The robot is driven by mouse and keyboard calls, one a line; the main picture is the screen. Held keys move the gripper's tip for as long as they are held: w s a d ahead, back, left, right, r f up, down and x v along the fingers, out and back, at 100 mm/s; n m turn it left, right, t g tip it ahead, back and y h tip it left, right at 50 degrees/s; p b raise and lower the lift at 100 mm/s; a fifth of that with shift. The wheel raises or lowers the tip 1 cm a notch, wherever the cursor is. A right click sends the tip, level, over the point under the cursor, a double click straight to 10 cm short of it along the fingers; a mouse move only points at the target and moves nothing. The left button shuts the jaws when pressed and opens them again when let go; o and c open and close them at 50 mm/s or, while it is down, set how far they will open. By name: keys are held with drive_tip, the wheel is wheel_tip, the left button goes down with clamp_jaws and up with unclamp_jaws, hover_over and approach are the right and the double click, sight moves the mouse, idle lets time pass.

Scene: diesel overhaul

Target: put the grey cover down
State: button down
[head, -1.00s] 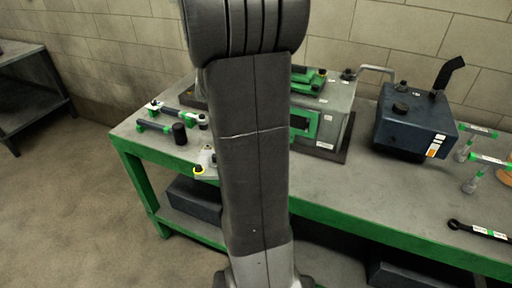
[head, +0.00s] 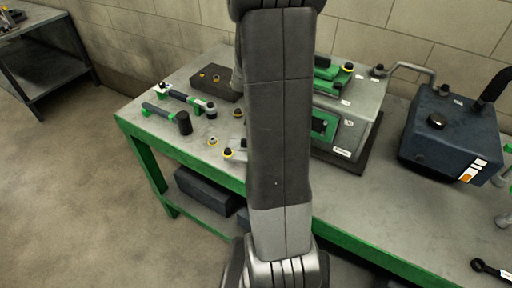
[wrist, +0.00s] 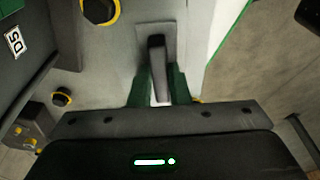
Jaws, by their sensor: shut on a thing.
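In the wrist view my gripper (wrist: 160,88) has green fingers closed around a dark upright grip piece. That piece stands in front of a small grey plate, which looks like the grey cover (wrist: 148,36). Most of the cover's outline is hard to separate from the grey surface behind it, and I cannot tell whether it touches that surface. In the head view my own arm hides the gripper and the cover.
The green-framed bench (head: 352,236) holds a grey-green machine (head: 358,108), a dark blue tank (head: 450,135), a dark block (head: 212,80) and a black cylinder (head: 184,123). Yellow-ringed parts (head: 228,153) lie near the front edge. A wrench (head: 490,270) lies at right.

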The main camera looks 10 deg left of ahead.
drive_tip(key=shift+d+x, duration=0.2)
drive_tip(key=shift+x, duration=0.8)
drive_tip(key=shift+d+x, duration=0.2)
drive_tip(key=shift+x, duration=0.75)
drive_tip(key=shift+f, duration=0.15)
drive_tip(key=shift+f, duration=0.15)
drive_tip(key=c, duration=1.4)
unclamp_jaws()
drive_tip(key=shift+o, duration=0.2)
drive_tip(key=v, duration=1.2)
drive_tip(key=shift+r, duration=0.25)
